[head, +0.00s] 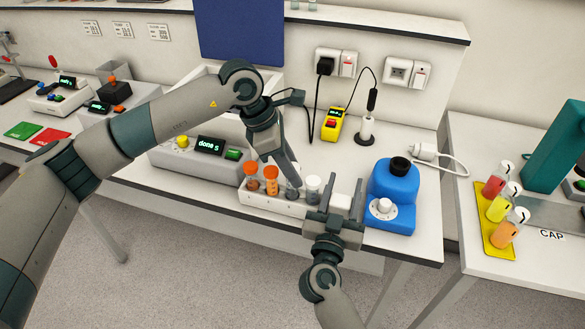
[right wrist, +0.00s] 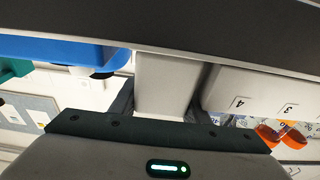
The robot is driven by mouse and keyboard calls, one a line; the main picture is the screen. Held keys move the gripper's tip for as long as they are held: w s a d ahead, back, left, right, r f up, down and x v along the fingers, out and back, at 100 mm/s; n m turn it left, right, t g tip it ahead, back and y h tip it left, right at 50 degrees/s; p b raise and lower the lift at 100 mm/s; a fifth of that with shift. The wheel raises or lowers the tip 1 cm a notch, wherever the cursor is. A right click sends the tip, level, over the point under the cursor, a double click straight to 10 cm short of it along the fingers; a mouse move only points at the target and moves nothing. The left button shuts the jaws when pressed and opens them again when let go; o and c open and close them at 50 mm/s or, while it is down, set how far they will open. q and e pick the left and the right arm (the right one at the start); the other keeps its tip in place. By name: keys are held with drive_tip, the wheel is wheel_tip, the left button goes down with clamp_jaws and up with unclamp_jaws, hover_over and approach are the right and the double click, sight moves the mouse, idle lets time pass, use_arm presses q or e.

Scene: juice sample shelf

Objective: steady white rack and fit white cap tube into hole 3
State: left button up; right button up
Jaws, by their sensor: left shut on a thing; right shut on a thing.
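The white rack (head: 273,204) stands near the front edge of the middle table. Two orange-capped tubes (head: 271,180) stand in its left part. A tube with a white top (head: 313,187) stands upright at its right part. My left gripper (head: 292,190) points down between the orange caps and that tube, around the third position. It is shut on a tube mostly hidden by its fingers; I cannot tell how deep it sits. My right gripper (head: 340,203) is shut on the rack's right end, seen as a white block (right wrist: 165,85) beside label 4 in the right wrist view.
A blue device (head: 392,190) with a black cap stands close to the right of my right gripper. A grey unit with a "done 5" display (head: 210,146) is behind the rack. A yellow meter (head: 333,124) and a charger are behind. Capped tubes stand on a yellow stand (head: 490,240).

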use_arm(q)
drive_tip(key=shift+f, duration=1.1)
idle(0.3)
drive_tip(key=o, duration=1.1)
drive_tip(key=shift+o, duration=0.2)
drive_tip(key=shift+r, duration=0.1)
drive_tip(key=v, duration=1.2)
